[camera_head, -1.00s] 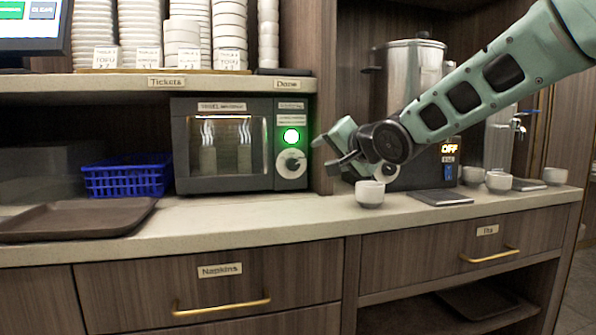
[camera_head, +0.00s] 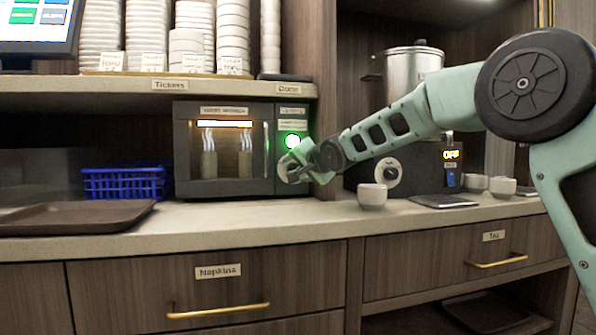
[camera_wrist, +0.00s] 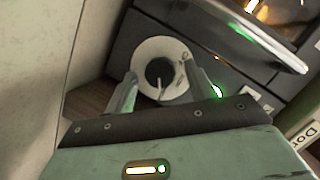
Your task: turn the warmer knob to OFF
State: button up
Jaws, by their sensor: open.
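The warmer (camera_head: 223,188) is a dark box on the counter with a glass door. Its green lamp (camera_head: 292,140) is lit, and a glow shows inside above two towel rolls with steam. The warmer knob (camera_head: 284,162) is on the right panel, mostly hidden by my gripper in the head view. In the wrist view the knob (camera_wrist: 149,58) is a pale disc with a dark centre. My gripper (camera_head: 293,172) is at the knob, open; in the wrist view its fingers (camera_wrist: 165,90) stand to either side of the dark centre. I cannot tell whether they touch it.
A white cup (camera_head: 372,196) stands on the counter (camera_head: 240,216) right of the warmer, below my forearm. A dark boiler base (camera_head: 424,168) with its own knob (camera_head: 389,173) and an OFF display is behind my arm. A blue basket (camera_head: 125,184) and brown tray (camera_head: 75,216) are left.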

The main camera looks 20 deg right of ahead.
jog(key=c, duration=1)
jog(key=shift+o, duration=0.2)
